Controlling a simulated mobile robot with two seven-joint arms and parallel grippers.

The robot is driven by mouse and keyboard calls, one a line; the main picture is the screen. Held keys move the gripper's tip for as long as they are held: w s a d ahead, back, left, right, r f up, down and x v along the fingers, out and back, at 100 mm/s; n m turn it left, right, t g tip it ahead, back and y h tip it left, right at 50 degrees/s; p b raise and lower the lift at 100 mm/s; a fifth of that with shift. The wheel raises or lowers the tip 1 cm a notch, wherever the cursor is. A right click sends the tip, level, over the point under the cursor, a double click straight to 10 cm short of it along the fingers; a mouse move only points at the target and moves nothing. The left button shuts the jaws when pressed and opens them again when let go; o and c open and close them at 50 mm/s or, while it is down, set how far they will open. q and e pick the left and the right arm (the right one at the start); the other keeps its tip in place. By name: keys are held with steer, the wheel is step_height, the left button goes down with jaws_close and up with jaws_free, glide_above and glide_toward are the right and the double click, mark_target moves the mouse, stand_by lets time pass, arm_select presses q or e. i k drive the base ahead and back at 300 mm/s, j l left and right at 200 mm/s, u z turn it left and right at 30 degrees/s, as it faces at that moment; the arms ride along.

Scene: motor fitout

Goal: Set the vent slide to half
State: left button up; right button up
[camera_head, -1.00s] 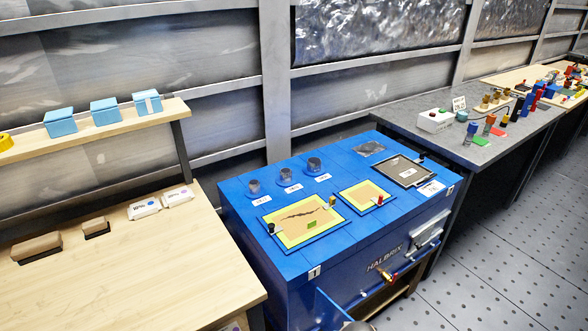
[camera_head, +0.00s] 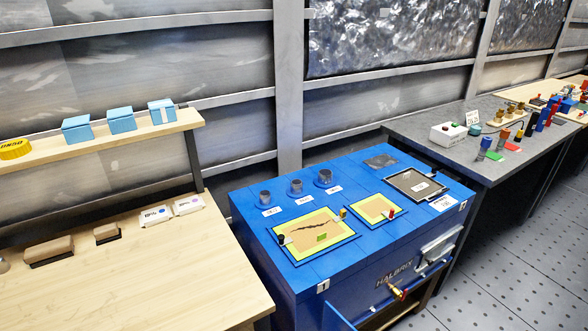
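The blue HALBRIX cabinet (camera_head: 310,268) stands in the middle of the head view. I cannot tell for sure which part is the vent slide. A grey metal fitting (camera_head: 440,246) sits on the right of its front face, and a black-framed grey panel (camera_head: 416,185) lies on its top at the right. A brass part with a red tip (camera_head: 397,291) sticks out of the front, below the name. A blue door (camera_head: 338,314) at the lower front stands open. Neither of my grippers is in view.
A wooden bench (camera_head: 130,275) with brown blocks and white packs is at left, under a shelf (camera_head: 110,138) with blue boxes. A grey bench (camera_head: 480,155) with small parts is at right. The perforated floor (camera_head: 500,270) at front right is clear.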

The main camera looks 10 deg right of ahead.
mark_target(428, 258)
steer(key=z, duration=1.25)
steer(key=i+l+u, duration=0.15)
steer(key=i+l, duration=0.5)
